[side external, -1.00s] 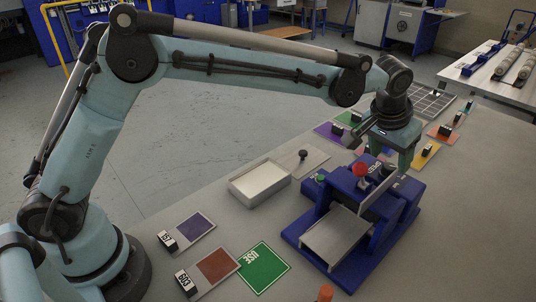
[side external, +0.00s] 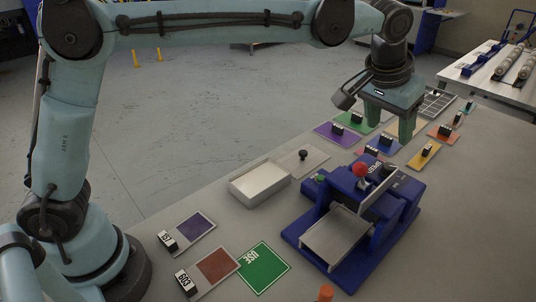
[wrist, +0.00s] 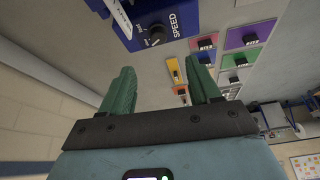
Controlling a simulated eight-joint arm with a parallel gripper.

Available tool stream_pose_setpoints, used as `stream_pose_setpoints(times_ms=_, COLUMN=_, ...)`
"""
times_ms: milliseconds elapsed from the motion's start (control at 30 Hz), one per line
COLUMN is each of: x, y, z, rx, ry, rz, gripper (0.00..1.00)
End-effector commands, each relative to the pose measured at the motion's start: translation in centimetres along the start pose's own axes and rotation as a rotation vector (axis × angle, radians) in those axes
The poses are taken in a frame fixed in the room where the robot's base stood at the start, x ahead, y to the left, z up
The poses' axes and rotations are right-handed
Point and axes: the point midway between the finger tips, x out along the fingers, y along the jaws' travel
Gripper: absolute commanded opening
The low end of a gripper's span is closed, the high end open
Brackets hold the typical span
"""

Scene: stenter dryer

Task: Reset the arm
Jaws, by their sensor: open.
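My gripper (side external: 390,122) is open and empty in the side external view. It hangs above the table behind the blue machine (side external: 348,245), fingers pointing down and clear of the machine. In the wrist view my gripper (wrist: 160,95) shows two green fingers spread apart with nothing between them. The blue machine with its SPEED knob (wrist: 155,36) is at the top of that view. It has a red knob (side external: 361,170) and a green button (side external: 320,178) in the side external view.
A white tray (side external: 258,197), a plate with a dark knob (side external: 303,155) and a green USE card (side external: 263,267) lie left of the machine. Several coloured cards with black blocks, such as a purple one (side external: 327,132), lie behind it. An orange knob (side external: 325,292) is at the front.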

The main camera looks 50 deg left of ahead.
Motion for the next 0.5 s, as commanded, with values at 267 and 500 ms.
stream_pose_setpoints(times_ms=267, x=-2.9, y=-6.0, z=3.1, rx=-0.028, ry=0.041, rz=0.000, gripper=0.62)
stream_pose_setpoints(times_ms=500, x=-4.8, y=-11.5, z=8.5, rx=-0.052, ry=0.094, rz=-0.005, gripper=0.62)
